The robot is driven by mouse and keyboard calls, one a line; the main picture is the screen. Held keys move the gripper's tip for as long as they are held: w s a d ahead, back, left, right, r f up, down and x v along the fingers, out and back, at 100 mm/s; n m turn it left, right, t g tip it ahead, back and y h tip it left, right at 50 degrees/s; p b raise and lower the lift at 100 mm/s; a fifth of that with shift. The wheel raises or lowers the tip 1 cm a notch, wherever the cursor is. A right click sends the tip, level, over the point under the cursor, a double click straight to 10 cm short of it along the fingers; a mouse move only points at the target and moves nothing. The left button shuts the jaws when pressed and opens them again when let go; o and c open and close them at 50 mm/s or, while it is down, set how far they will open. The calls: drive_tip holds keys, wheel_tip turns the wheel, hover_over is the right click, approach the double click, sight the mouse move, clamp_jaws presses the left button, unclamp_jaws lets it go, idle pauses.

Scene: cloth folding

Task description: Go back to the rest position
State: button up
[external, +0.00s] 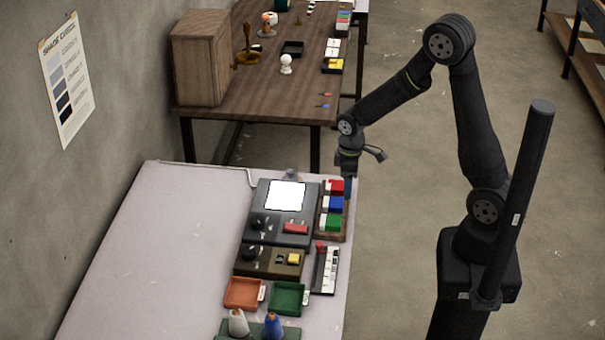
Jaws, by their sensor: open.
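My gripper (347,182) points down at the right edge of the near table, just beside the rack of coloured blocks. It is open, and I see nothing held in it; its fingertips are small and dark here. My arm reaches from its base at the right, up and over to the table. A bright white square (286,196) lies flat on top of a dark box-like device (277,237). I cannot tell whether the square is cloth or a lit panel.
A rack with red, blue and green blocks (333,204) stands beside the device. A control box (270,262), orange tray (243,293), green tray (287,298) and two cones (273,325) sit nearer. The near table's left side (170,260) is clear. A wooden table (285,95) stands behind.

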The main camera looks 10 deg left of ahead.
drive_tip(key=w+d+r, duration=0.5)
drive_tip(key=d, duration=0.3)
drive_tip(key=w+a+r, duration=0.2)
drive_tip(key=a, duration=1.3)
drive_tip(key=shift+n, duration=0.4)
drive_tip(key=s+a+f, duration=0.1)
drive_tip(key=s+a, duration=0.1)
drive_tip(key=s+a+f, duration=0.2)
drive_tip(key=a, duration=0.1)
drive_tip(key=s+a+f, duration=0.2)
drive_tip(key=a, duration=0.1)
drive_tip(key=shift+f, duration=0.25)
drive_tip(key=shift+c, duration=0.5)
idle(0.3)
